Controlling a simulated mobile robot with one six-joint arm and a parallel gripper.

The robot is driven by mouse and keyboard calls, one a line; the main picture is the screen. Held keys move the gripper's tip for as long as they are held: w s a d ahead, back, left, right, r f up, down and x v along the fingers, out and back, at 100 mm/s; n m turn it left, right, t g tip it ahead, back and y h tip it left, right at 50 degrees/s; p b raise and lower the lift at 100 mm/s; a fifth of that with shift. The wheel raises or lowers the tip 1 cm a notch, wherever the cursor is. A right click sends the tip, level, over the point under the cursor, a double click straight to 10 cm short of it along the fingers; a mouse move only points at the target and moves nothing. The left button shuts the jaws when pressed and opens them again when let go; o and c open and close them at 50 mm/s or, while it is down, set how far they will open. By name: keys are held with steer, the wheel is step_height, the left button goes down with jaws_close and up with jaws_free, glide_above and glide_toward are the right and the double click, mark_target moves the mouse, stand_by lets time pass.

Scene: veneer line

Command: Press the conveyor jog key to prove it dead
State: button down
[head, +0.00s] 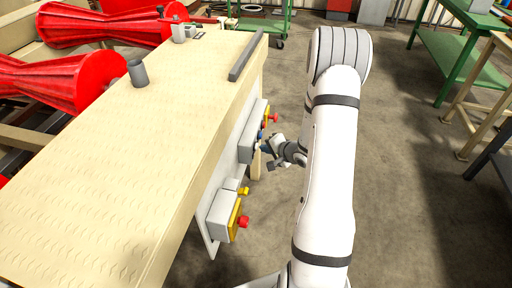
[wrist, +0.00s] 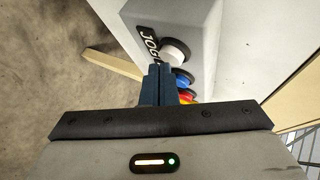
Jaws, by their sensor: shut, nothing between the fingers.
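The jog key is a round white button (wrist: 175,52) on a grey control box beside a black "JOG" label (wrist: 150,44) in the wrist view. My gripper (wrist: 159,70) is shut and empty, with its dark blue fingertips right at the near side of the white key. I cannot tell whether they touch it. In the head view my gripper (head: 264,148) is in front of the middle grey box (head: 246,149) on the side of the bench. The key is not clearly visible there.
A box with a red button (head: 243,221) on yellow is nearer on the same panel, and another red button (head: 273,118) is farther along.

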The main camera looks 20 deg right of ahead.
steer(key=shift+w+a, duration=0.2)
steer(key=shift+a, duration=0.1)
steer(key=shift+d, duration=0.1)
stand_by(0.4)
steer(key=shift+s+d+p, duration=0.5)
steer(key=shift+d+p, duration=0.05)
steer(key=shift+d, duration=0.05)
steer(key=shift+d, duration=0.1)
steer(key=s+d+p, duration=0.1)
steer(key=d, duration=0.1)
steer(key=s+d+p, duration=0.1)
steer(key=d, duration=0.1)
steer(key=shift+s, duration=0.4)
stand_by(0.6)
